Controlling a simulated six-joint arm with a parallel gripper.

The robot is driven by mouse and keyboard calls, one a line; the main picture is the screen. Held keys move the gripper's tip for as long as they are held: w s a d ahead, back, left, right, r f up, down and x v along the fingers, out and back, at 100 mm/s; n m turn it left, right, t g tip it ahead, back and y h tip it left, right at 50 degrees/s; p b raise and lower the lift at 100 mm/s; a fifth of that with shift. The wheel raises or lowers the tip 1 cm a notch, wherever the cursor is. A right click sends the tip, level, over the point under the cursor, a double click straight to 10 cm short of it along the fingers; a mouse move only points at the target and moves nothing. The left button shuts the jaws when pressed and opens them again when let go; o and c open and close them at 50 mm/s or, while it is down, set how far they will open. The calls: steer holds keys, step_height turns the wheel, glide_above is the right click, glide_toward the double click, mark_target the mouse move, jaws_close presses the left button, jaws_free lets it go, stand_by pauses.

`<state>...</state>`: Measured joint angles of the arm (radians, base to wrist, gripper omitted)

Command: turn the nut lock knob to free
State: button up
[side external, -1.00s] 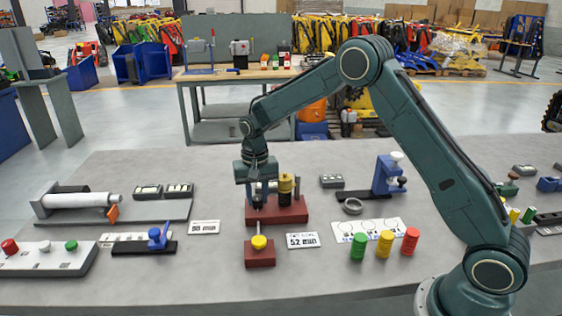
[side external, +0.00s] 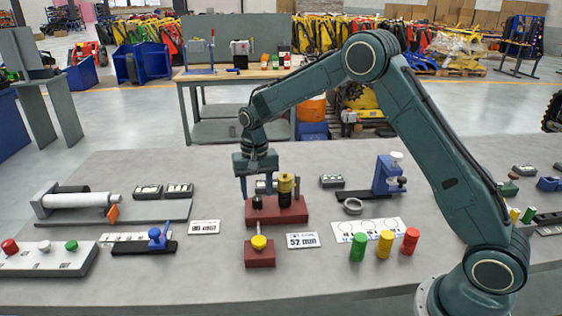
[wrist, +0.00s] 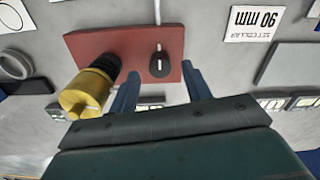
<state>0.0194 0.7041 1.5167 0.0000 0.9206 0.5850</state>
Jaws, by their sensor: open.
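The nut lock knob is a small black knob (wrist: 159,66) with a white pointer mark, on a red-brown base (wrist: 88,43). In the wrist view its mark points roughly toward the top of the picture. A black and yellow cylinder (wrist: 86,95) stands beside it on the same base. In the side view the knob (side external: 257,203) sits at the base's left, with the cylinder (side external: 286,190) to its right. My gripper (side external: 257,190) is open and empty just above the knob. In the wrist view its two blue fingers (wrist: 160,72) are apart, one on each side of the knob.
A smaller red block with a yellow knob (side external: 259,242) stands in front. Number cards (side external: 204,227) lie on either side. Green, yellow and red cylinders (side external: 385,244), a grey ring (side external: 353,206) and a blue stand (side external: 388,175) are to the right.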

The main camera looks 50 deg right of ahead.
mark_target(259, 199)
step_height(259, 199, up, 12)
steer(key=shift+f, duration=0.15)
stand_by(0.3)
stand_by(0.4)
steer(key=s+r+n+t, duration=0.1)
steer(key=s+r+n, duration=0.1)
steer(key=s+r, duration=0.45)
steer(key=s+r+n+t, duration=0.15)
steer(key=s+r, duration=0.25)
steer(key=s, duration=0.6)
steer(key=s+f+n+t, duration=0.1)
steer(key=s, duration=0.8)
steer(key=s+a+f+n+t, duration=0.1)
steer(key=s+f+n+t, duration=0.1)
steer(key=s, duration=0.7)
steer(key=shift+s, duration=0.15)
